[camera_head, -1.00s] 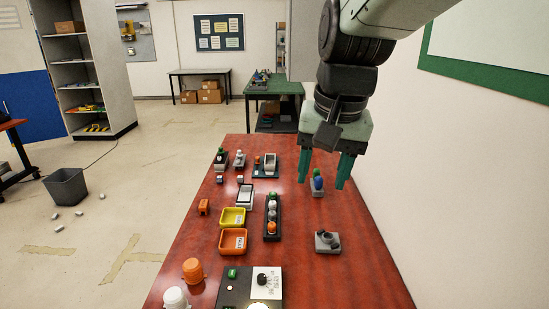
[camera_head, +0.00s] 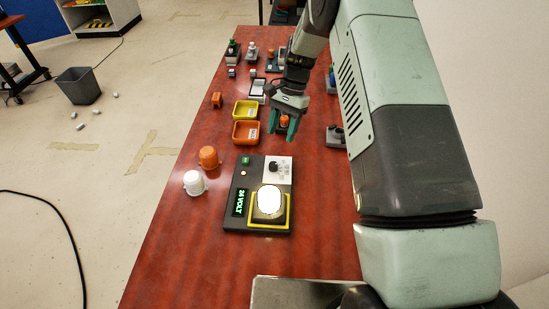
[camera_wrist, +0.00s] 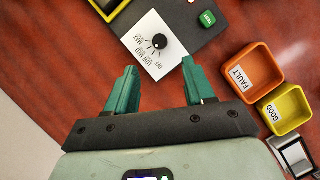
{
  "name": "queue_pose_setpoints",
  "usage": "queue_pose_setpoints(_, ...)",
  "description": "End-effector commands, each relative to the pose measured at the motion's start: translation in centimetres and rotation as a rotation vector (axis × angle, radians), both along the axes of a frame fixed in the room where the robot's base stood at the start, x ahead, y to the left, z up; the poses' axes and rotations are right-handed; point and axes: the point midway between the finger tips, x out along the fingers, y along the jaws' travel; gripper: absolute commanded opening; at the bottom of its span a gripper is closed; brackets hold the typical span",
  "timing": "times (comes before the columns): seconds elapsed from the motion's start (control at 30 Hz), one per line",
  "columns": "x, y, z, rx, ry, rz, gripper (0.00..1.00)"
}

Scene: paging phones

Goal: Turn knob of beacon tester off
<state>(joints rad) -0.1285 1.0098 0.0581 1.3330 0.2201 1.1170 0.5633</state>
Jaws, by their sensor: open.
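The beacon tester (camera_head: 236,190) is a dark box near the front of the red table, with a green "24 VOLT" display and a glowing white lamp (camera_head: 270,201) in a yellow-edged square. Its black knob (camera_head: 272,167) sits on a white panel, which also shows in the wrist view (camera_wrist: 145,62) with OFF, LOW, MED and MAX labels. The knob (camera_wrist: 159,41) has a small white mark toward the labels; which label it meets is unclear. My gripper (camera_head: 281,137) is open and empty, above the table just beyond the knob. In the wrist view the knob lies ahead, between the green fingers (camera_wrist: 159,66).
A green button (camera_head: 246,160) is on the tester. Orange FAULT (camera_head: 238,139) and yellow GOOD (camera_head: 239,115) trays lie beyond it. Orange (camera_head: 208,157) and white (camera_head: 194,183) caps stand to its left. The table between tester and front edge is mostly clear.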

Motion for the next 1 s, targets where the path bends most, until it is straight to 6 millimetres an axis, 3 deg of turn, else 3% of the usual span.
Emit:
queue_pose_setpoints(0.4, -2.5, 1.3, -6.6, 0.0, 0.004, 0.001, 0.53)
queue_pose_setpoints(0.6, -3.3, 1.8, -8.9, 0.0, 0.001, 0.0, 0.53)
queue_pose_setpoints(1.0, -3.5, 2.0, -9.5, 0.0, 0.0, 0.001, 0.53)
